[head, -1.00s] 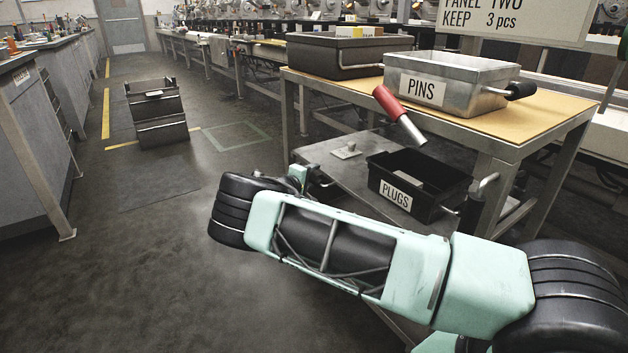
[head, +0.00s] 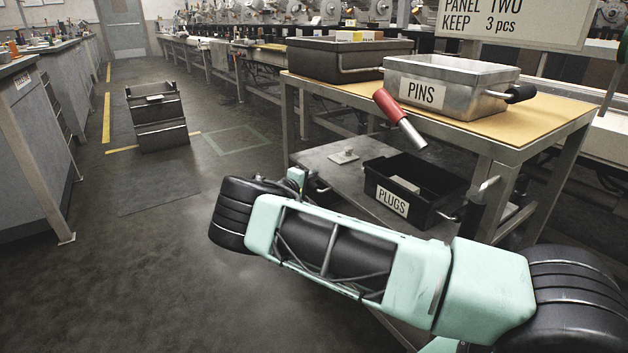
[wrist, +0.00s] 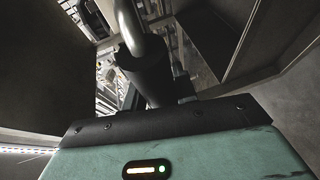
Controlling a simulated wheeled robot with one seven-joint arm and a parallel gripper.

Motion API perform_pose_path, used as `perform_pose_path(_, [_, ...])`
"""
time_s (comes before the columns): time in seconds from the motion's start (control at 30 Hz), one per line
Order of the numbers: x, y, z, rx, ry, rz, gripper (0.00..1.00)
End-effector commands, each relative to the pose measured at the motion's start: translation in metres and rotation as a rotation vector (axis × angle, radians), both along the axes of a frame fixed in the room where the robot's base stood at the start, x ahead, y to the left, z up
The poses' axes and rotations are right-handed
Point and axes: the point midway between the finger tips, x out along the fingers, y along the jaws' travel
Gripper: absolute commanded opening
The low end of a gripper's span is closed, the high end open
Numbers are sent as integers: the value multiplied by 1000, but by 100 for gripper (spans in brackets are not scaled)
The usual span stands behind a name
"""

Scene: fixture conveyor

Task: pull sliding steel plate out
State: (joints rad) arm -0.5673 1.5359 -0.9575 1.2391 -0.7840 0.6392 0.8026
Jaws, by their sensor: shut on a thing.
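The black PLUGS bin (head: 420,205) stands on the plate. A bent steel tube handle with a black grip (head: 477,213) shows at the plate's right front. In the wrist view a black cylindrical grip (wrist: 150,78) with a curved steel tube rises just beyond my gripper (wrist: 172,96). My gripper is shut on this grip; its fingertips are mostly hidden. In the head view my arm hides the plate's front edge.
The table (head: 545,125) carries the steel PINS bin (head: 460,75) and a dark bin (head: 330,58). A dark stand (head: 160,115) is on the floor beyond. The floor at left is open, bounded by a grey bench (head: 35,140).

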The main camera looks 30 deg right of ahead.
Motion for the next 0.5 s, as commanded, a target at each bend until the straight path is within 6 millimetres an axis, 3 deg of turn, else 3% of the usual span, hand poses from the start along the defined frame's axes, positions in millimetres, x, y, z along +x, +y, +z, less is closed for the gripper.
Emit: perform_pose_path(0.5, [-5, 132, -9, 16, 0, 7, 0])
